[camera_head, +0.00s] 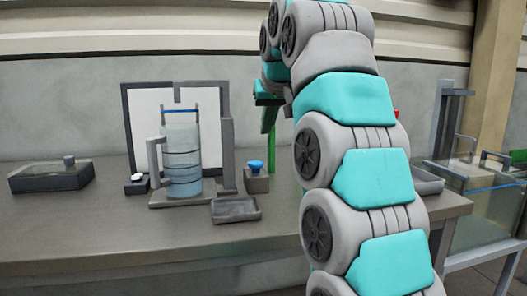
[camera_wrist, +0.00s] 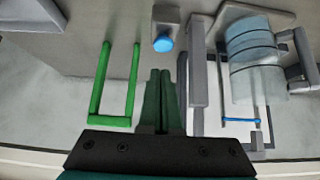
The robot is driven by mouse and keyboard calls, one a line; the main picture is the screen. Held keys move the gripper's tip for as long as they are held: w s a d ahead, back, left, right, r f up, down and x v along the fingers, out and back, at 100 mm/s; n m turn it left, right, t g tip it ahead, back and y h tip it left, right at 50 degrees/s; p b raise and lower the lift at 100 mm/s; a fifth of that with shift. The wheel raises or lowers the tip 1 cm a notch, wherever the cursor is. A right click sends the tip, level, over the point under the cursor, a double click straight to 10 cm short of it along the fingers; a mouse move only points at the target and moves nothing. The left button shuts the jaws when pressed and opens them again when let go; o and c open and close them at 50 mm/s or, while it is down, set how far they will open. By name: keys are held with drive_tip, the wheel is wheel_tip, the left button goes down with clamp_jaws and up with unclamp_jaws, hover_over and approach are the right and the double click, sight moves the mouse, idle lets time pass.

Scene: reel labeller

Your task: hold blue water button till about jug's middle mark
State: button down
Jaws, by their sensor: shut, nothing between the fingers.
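The clear jug (camera_head: 182,158) stands upright on its stand left of the button, with dark ring marks around it. Its lower part looks bluer, but the exact water line is hard to tell. The blue button (camera_head: 255,164) sits on a small grey box (camera_head: 257,183) right of the jug. My gripper (camera_head: 267,130) is above and slightly right of the button, apart from it. In the wrist view my gripper (camera_wrist: 161,72) is shut and empty, its fingertips pointing towards the blue button (camera_wrist: 162,44) with a gap between. The jug also shows there (camera_wrist: 254,62).
A green bar handle (camera_wrist: 115,88) stands beside the button, and a grey post (camera_wrist: 198,75) stands between button and jug. A shallow tray (camera_head: 236,209) lies in front. A dark box (camera_head: 50,178) is at the left. The table front (camera_head: 120,232) is clear.

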drive_tip(key=shift+w+a+r+t, duration=0.2)
drive_tip(key=shift+w+r, duration=0.15)
drive_tip(key=shift+r, duration=0.2)
drive_tip(key=shift+w+a+r+t, duration=0.2)
drive_tip(key=shift+w+r, duration=0.15)
drive_tip(key=shift+r, duration=0.15)
drive_tip(key=b, duration=0.2)
hover_over(256, 161)
drive_tip(key=s, duration=0.2)
drive_tip(key=f, duration=0.7)
drive_tip(key=shift+s+d+f, duration=0.15)
drive_tip(key=shift+d+f, duration=0.15)
drive_tip(key=shift+f, duration=0.05)
drive_tip(key=shift+s+d+f, duration=0.1)
drive_tip(key=shift+f, duration=0.15)
drive_tip(key=shift+f+b, duration=0.75)
drive_tip(key=shift+f, duration=0.8)
